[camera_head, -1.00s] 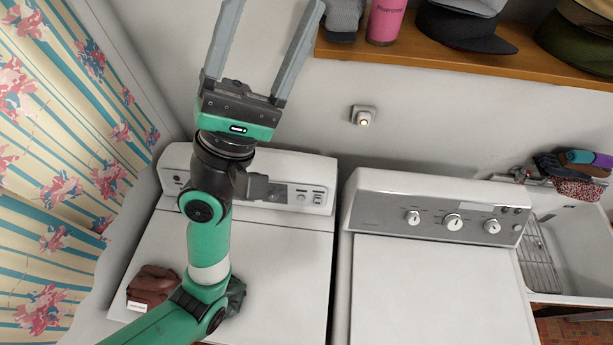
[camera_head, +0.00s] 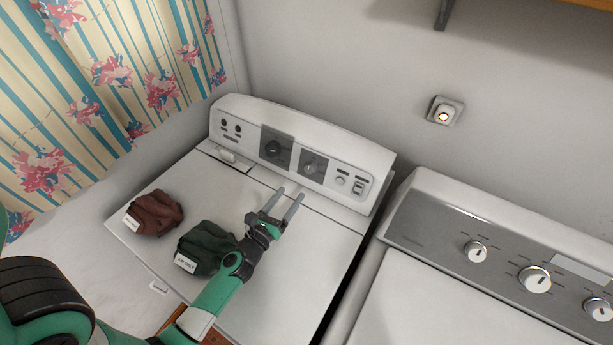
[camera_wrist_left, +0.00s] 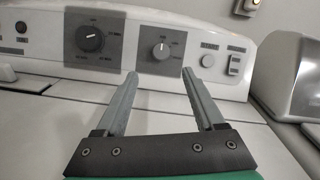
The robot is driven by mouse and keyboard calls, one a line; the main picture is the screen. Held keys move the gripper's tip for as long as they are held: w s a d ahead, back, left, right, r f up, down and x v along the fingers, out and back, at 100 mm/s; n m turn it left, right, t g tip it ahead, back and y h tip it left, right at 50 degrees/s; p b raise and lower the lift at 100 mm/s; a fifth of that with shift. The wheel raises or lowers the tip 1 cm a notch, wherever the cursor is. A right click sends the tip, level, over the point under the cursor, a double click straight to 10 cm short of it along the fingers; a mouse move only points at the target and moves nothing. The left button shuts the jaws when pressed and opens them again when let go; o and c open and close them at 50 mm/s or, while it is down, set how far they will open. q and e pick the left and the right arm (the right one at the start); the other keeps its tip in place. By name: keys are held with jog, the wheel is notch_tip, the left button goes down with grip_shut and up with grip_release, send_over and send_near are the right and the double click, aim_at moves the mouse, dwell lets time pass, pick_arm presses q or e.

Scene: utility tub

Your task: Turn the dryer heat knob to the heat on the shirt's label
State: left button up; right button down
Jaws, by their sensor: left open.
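The left knob (camera_head: 273,148) is larger; the right knob (camera_head: 310,168) is smaller, with a pale pointer mark facing up in the left wrist view (camera_wrist_left: 161,50). Their lettering is too small to read surely.
A round button (camera_head: 341,180) and a rocker switch (camera_head: 359,188) sit right of the knobs. A second machine (camera_head: 440,235) with several white knobs stands at the right. A wall fixture (camera_head: 444,112) is above. A floral curtain (camera_head: 110,70) hangs at the left.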

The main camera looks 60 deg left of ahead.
aim_at(308, 171)
pick_arm(q)
jog(key=x, duration=1)
jog(key=shift+w+a+b, duration=0.1)
jog(key=shift+b, duration=0.25)
jog(key=shift+c, duration=0.3)
grip_shut()
